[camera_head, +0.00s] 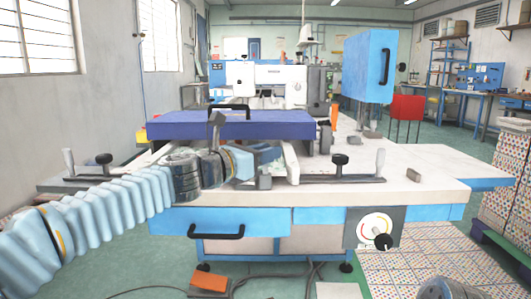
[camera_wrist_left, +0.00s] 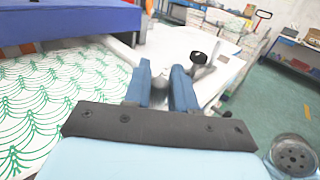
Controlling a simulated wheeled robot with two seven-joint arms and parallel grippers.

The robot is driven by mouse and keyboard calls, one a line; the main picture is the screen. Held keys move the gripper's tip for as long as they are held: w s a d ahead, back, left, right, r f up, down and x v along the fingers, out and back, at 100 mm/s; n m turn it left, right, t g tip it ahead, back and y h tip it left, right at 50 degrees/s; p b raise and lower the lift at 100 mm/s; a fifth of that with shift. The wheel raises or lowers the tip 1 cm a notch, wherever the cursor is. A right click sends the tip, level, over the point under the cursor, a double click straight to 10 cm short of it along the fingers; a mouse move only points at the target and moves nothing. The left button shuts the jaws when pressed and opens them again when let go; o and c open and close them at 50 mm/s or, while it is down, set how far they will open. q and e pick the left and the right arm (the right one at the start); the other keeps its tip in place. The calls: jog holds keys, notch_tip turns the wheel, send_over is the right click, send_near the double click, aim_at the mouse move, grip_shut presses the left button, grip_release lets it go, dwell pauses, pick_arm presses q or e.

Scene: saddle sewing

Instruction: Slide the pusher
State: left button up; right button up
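My left gripper (camera_head: 268,153) reaches in over the white worktable, its blue fingers beside the purple board. In the left wrist view its two blue fingers (camera_wrist_left: 162,70) stand a little apart. A grey rounded piece (camera_wrist_left: 159,83) shows between them; I cannot tell whether they are shut on it. A small grey block (camera_head: 264,178) stands on the table just below the fingers in the head view. Which part is the pusher is not clear; the fingers and the arm hide some of this area. My right gripper is not in view.
The purple board (camera_head: 180,128) with a black handle lies at the back. Dark clamps with black knobs (camera_head: 340,160) stand on both sides of the table (camera_head: 430,160). A blue box (camera_head: 369,65) rises at the back right. The table's right side is mostly clear.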

pick_arm(q)
grip_shut()
jog(key=shift+w, duration=0.1)
jog(key=w+p, duration=0.2)
jog(key=w, duration=0.1)
jog(key=shift+w+r, duration=0.15)
jog(key=shift+w, duration=0.2)
jog(key=o, duration=0.6)
grip_release()
jog(key=shift+o, duration=0.2)
jog(key=shift+a, duration=0.1)
